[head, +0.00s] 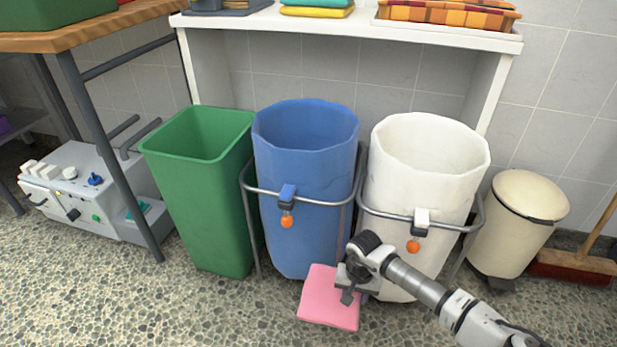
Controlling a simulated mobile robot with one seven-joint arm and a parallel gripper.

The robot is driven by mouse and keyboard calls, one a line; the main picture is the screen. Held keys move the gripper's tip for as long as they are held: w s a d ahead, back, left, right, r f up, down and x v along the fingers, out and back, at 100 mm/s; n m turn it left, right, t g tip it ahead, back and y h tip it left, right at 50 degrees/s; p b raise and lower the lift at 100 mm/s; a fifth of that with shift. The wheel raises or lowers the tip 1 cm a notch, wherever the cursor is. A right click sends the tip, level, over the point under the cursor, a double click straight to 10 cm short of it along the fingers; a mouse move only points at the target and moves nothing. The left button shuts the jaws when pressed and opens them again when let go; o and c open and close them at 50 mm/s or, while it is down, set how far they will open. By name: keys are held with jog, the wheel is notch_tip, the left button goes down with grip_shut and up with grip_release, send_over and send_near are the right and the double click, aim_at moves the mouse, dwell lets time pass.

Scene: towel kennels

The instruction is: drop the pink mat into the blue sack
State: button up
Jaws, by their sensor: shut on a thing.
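The pink mat (325,300) shows in front of the blue sack, low in the head view, with one side under my gripper. My gripper (350,290) is shut on the mat's right part; its fingers hide some of that edge. I cannot tell whether the mat touches the floor or hangs just above it. The blue sack (306,170) stands upright and open in a metal frame, behind and above the mat in the picture. Its inside looks empty as far as I can see.
A green bin (205,200) stands left of the blue sack and a white sack (425,170) stands right of it. Metal frame rails (325,203) with orange knobs run across the sacks' fronts. A cream pedal bin (517,222) is further right. A white shelf (340,28) overhangs behind.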

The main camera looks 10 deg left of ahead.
notch_tip(320, 180, up, 26)
jog(key=p, duration=2.3)
jog(key=s+a+r+p, duration=0.1)
jog(key=s+a+r, duration=0.1)
jog(key=a+r, duration=0.4)
jog(key=s+a+r+p, duration=0.1)
jog(key=a+r, duration=0.4)
jog(key=r, duration=0.7)
jog(key=shift+s+a+r+p, duration=0.15)
jog(key=shift+s+a+p, duration=0.25)
jog(key=shift+s, duration=0.25)
